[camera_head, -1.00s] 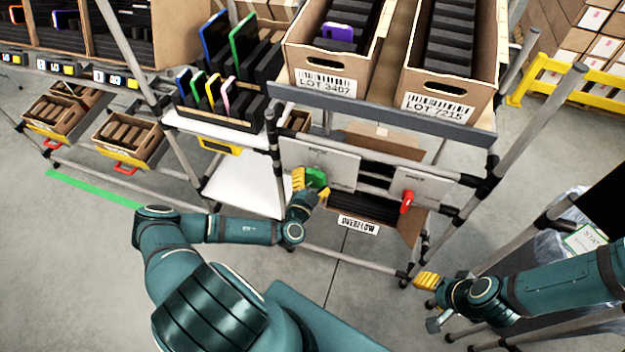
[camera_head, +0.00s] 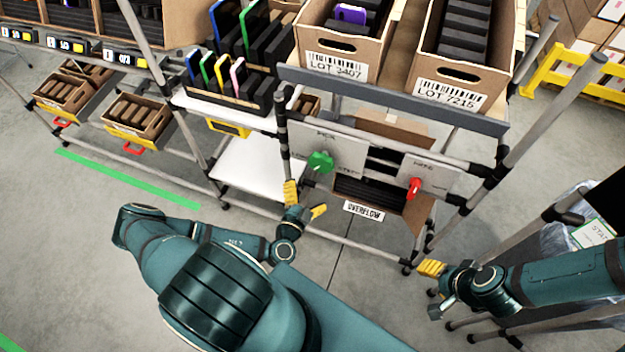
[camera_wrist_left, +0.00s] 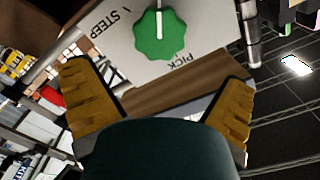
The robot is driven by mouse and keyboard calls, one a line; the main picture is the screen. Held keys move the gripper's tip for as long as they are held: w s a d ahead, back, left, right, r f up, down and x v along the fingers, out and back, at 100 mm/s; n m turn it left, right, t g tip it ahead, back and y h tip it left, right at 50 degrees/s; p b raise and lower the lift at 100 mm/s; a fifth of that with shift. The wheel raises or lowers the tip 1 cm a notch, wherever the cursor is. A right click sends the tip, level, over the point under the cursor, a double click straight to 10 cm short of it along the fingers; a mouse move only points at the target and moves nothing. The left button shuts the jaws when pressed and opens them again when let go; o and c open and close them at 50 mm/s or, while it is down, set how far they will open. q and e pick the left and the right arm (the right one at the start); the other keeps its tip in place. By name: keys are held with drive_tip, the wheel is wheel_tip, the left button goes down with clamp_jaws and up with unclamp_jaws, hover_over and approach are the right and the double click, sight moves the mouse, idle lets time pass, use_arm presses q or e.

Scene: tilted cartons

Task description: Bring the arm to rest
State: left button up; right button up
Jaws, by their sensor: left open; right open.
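My left gripper (camera_head: 305,203) is open and empty, its yellow fingers spread, below and in front of the green knob (camera_head: 320,161) on a grey plate (camera_head: 338,148). In the left wrist view the open fingers of the left gripper (camera_wrist_left: 160,115) frame the lower edge of the plate, and the green knob (camera_wrist_left: 160,33) stands beyond them, apart from them. The knob has a white pointer line, with the words "STEEP" and "PICK" on the plate around it. My right gripper (camera_head: 433,285) is at the lower right, near the rack's leg, open as far as it shows, with nothing visible in it.
A red knob (camera_head: 414,187) sits on a second plate to the right. Two cartons, LOT 3407 (camera_head: 337,68) and LOT 7215 (camera_head: 450,92), stand tilted on the shelf above. An OVERFLOW label (camera_head: 363,211) hangs lower on the rack. Bare floor (camera_head: 90,230) lies at the left.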

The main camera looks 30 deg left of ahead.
use_arm(q)
drive_tip(key=shift+s+d, duration=0.1)
drive_tip(key=shift+s, duration=0.45)
